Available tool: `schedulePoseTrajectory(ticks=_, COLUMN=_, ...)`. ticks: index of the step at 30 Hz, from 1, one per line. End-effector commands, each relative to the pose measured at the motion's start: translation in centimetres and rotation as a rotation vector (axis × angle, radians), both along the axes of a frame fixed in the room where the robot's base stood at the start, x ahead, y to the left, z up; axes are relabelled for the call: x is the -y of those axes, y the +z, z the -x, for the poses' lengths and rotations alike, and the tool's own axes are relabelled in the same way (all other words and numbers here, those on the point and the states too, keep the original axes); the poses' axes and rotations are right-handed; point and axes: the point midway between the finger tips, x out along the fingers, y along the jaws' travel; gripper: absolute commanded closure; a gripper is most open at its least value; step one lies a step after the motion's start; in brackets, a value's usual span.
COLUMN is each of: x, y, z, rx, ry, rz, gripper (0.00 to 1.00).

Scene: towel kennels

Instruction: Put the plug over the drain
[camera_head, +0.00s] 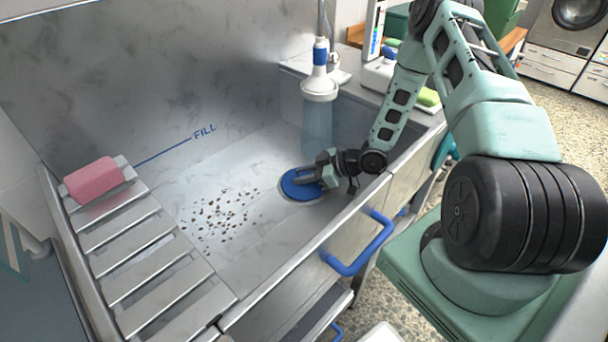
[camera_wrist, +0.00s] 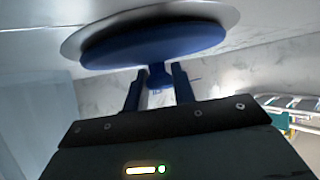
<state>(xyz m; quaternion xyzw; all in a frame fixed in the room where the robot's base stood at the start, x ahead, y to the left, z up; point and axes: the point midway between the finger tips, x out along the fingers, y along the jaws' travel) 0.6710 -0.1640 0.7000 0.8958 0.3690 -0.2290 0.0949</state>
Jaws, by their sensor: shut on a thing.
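The plug is a round blue disc (camera_head: 296,184) at the right of the steel tub floor in the head view. It lies over a pale round rim (camera_head: 289,199), which looks like the drain's edge and shows as a thin crescent around it. My gripper (camera_head: 318,178) reaches in from the right, low over the tub floor. In the wrist view my gripper (camera_wrist: 158,80) is shut on the blue knob under the plug (camera_wrist: 152,44), with the pale rim (camera_wrist: 228,18) behind the disc. The drain's opening is hidden by the plug.
Brown specks (camera_head: 217,214) are scattered on the tub floor left of the plug. A pink block (camera_head: 94,181) rests on the slatted rack (camera_head: 150,248) at left. A clear cylinder with a white and blue top (camera_head: 318,88) stands behind my gripper. A blue handle (camera_head: 368,246) is on the tub's front.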

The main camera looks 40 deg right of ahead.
Motion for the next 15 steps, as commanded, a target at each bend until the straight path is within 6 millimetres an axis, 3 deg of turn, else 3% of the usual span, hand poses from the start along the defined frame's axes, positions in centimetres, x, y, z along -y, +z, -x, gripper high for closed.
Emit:
schedulePoseTrajectory(ticks=7, x=0.02, y=0.04, z=-0.01, rx=0.000, ry=0.000, rz=0.000, gripper=1.00)
schedulePoseTrajectory(ticks=8, x=0.02, y=0.04, z=-0.01, rx=0.000, ry=0.000, rz=0.000, gripper=0.71)
schedulePoseTrajectory(ticks=10, x=0.02, y=0.04, z=-0.01, rx=0.000, ry=0.000, rz=0.000, gripper=0.52)
schedulePoseTrajectory(ticks=15, x=0.02, y=0.04, z=-0.01, rx=0.000, ry=0.000, rz=0.000, gripper=0.49)
